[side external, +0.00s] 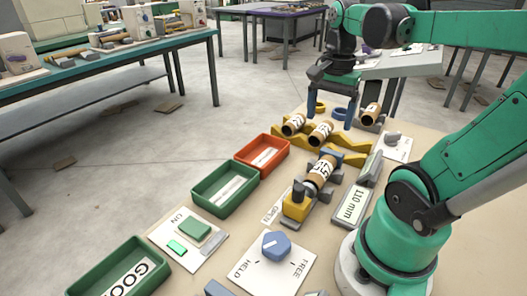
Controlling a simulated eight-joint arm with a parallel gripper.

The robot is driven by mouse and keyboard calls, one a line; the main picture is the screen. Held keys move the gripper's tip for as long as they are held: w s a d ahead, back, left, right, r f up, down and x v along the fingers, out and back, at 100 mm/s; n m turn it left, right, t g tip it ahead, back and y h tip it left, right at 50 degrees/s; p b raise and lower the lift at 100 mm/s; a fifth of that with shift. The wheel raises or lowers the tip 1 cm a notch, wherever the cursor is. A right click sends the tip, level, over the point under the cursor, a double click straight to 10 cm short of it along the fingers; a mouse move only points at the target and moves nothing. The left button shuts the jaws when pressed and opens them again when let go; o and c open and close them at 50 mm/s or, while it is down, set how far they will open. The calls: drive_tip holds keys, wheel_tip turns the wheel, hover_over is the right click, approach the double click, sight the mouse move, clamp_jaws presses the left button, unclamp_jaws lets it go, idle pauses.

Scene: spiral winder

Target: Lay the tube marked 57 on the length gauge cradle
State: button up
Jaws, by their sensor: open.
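My gripper (338,97) hangs open at the back of the bench, above and behind the tubes, and holds nothing that I can see. Two brown tubes with white labels, a left one (294,124) and a right one (320,132), lie on a yellow rack (347,156). A third tube (370,111) lies in a dark holder at the back right. A fourth tube (323,169) lies tilted in a grey holder with a yellow block (297,206). The labels are too small to read surely, so I cannot tell which is 57. A grey gauge marked 110 mm (350,206) stands right of the fourth tube.
Red (247,164) and green (204,203) trays line the left edge, with another green tray (94,279) at the front. A blue knob (276,245) sits on a HELD/FREE plate. A green ON switch (194,230) is nearby. A small yellow ring (317,107) stands at the back.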

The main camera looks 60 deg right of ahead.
drive_tip(key=w+a+f+n+t, duration=0.1)
drive_tip(key=w+a+n+t, duration=0.2)
drive_tip(key=a+n, duration=0.4)
drive_tip(key=w+a+f+n+t, duration=0.1)
drive_tip(key=w+a+n+t, duration=0.3)
drive_tip(key=a+n, duration=0.3)
drive_tip(key=w+n, duration=0.1)
drive_tip(key=n, duration=0.3)
drive_tip(key=shift+w+a+f, duration=0.15)
drive_tip(key=shift+f, duration=0.2)
idle(0.7)
